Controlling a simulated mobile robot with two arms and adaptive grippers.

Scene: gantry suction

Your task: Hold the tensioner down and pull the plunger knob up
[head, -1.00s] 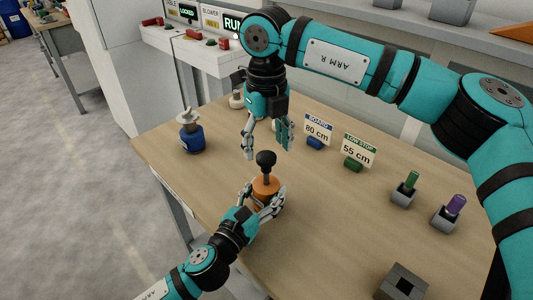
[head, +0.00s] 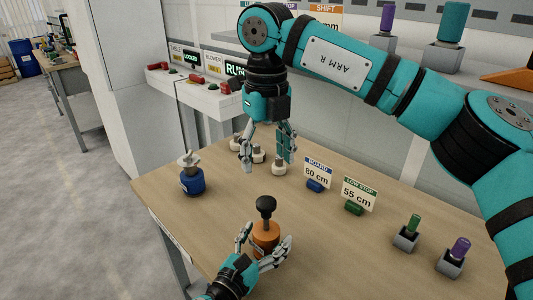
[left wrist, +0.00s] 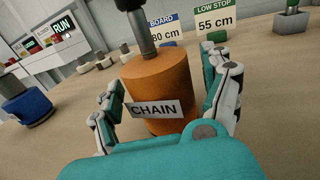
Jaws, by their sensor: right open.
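The tensioner is an orange cylinder (head: 266,238) standing upright on the table, with a label reading CHAIN (left wrist: 155,109) in the left wrist view. A dark stem with a black plunger knob (head: 266,204) rises from its top. My left gripper (head: 264,242) is low at the tensioner, one finger on each side of the orange body. Whether both fingers press on it I cannot tell. My right gripper (head: 269,160) is open and empty, pointing down, above and beyond the knob and clear of it.
A blue canister (head: 192,182) stands at the left, and several pale knobs (head: 257,153) are behind my right gripper. Signs reading BOARD 80 cm (head: 317,173) and LOW STOP 55 cm (head: 359,194) stand to the right. Green (head: 414,224) and purple (head: 460,249) pegs sit in grey holders.

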